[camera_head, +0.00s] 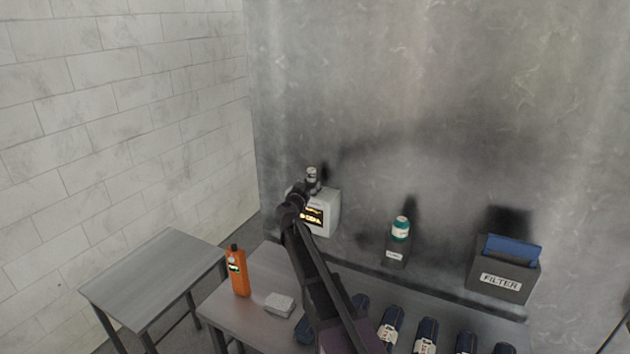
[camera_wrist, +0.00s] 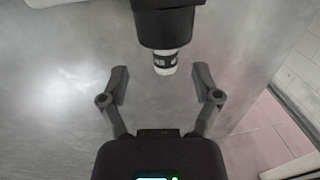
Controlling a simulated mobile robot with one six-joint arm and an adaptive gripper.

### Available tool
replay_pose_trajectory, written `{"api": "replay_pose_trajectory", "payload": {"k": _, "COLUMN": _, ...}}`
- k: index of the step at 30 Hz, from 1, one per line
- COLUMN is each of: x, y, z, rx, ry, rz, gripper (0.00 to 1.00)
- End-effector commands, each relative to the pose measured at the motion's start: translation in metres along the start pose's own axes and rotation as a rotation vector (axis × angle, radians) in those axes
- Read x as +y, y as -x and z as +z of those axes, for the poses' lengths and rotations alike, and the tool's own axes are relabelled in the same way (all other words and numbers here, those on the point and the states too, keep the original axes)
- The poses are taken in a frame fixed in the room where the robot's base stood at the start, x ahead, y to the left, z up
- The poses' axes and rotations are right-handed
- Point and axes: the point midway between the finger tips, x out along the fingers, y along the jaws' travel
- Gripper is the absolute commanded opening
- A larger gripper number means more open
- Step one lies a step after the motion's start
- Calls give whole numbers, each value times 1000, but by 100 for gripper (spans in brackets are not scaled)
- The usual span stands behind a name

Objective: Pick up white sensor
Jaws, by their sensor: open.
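My gripper (camera_wrist: 160,76) is open in the wrist view, with its two dark fingers spread and nothing clasped between them. A white piece with black marks (camera_wrist: 165,62), possibly the white sensor, shows just beyond the gap between the fingertips. It sits under a dark rounded body (camera_wrist: 166,25), and its depth is hard to judge. In the head view a small white-and-grey cylinder (camera_head: 312,176) shows at the end of my arm, above a white box with a lit yellow display (camera_head: 322,212). I cannot tell whether it is the same piece. My fingers are not clear there.
A metal table (camera_head: 262,272) holds an orange handheld device (camera_head: 238,272), a pale block (camera_head: 279,304) and several dark cylinders at the front. A teal-and-white bottle (camera_head: 400,229) and a grey FILTER bin (camera_head: 503,275) stand at the back. A bare side table (camera_head: 155,275) is at left.

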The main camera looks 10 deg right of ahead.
Motion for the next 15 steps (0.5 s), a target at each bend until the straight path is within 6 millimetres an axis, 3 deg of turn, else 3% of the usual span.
{"api": "replay_pose_trajectory", "payload": {"k": 9, "x": -1, "y": -1, "z": 0, "rx": 0, "ry": 0, "rz": -1, "gripper": 81}}
{"api": "replay_pose_trajectory", "payload": {"k": 15, "x": -4, "y": -15, "z": 3, "rx": 0, "ry": 0, "rz": -1, "gripper": 81}}
